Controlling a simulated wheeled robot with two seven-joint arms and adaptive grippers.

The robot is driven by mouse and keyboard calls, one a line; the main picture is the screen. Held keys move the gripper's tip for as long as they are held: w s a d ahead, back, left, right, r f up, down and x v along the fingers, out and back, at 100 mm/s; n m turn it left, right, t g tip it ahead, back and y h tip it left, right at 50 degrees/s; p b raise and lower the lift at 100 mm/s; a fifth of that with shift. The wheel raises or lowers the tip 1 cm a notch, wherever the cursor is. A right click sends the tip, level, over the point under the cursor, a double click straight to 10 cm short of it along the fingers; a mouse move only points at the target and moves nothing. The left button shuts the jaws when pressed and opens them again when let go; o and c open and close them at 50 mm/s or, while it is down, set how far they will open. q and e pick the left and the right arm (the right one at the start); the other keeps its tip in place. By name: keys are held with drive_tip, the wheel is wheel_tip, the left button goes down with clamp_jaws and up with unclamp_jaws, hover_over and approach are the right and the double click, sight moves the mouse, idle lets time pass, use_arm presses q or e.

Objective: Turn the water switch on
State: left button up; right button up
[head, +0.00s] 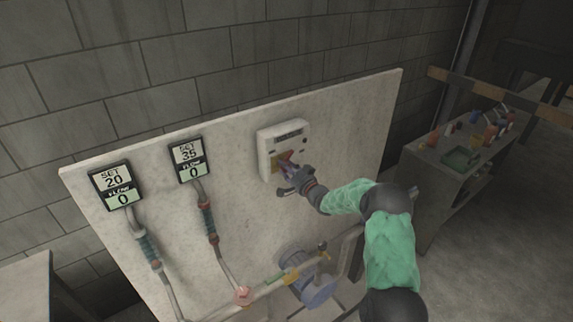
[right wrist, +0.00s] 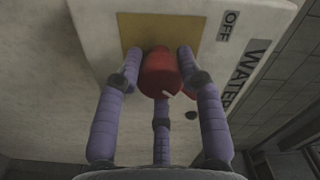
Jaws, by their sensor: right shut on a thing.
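The water switch box (head: 283,149) is a pale box fixed on the upright grey panel (head: 235,215). In the right wrist view its red rotary knob (right wrist: 160,72) stands on a yellow plate (right wrist: 132,30), beside "OFF" and "WATER" labels. My right gripper (head: 287,177) is at the box. In the right wrist view the gripper's fingers (right wrist: 160,85) are closed around the red knob, one on each side and one below. A short white mark shows on the knob's lower right. My left gripper is not in view.
Two displays, SET 20 (head: 117,185) and SET 35 (head: 189,159), both read flow 0. Hoses run down from them to pipes and a blue pump (head: 309,281). A cluttered bench (head: 425,170) stands at right, and a table (head: 25,285) at lower left.

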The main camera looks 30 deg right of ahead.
drive_tip(key=m, duration=0.2)
drive_tip(key=m+p, duration=0.1)
drive_tip(key=r+m+p, duration=0.1)
drive_tip(key=m, duration=0.1)
drive_tip(key=shift+d+m, duration=0.25)
drive_tip(key=shift+m, duration=0.05)
drive_tip(key=shift+f+m+p, duration=0.1)
drive_tip(key=shift+m+p, duration=0.8)
drive_tip(key=shift+m, duration=1)
drive_tip(key=shift+d, duration=0.1)
drive_tip(key=o, duration=1.1)
drive_tip(key=shift+w, duration=0.1)
drive_tip(key=shift+o, duration=0.3)
drive_tip(key=shift+f, duration=0.3)
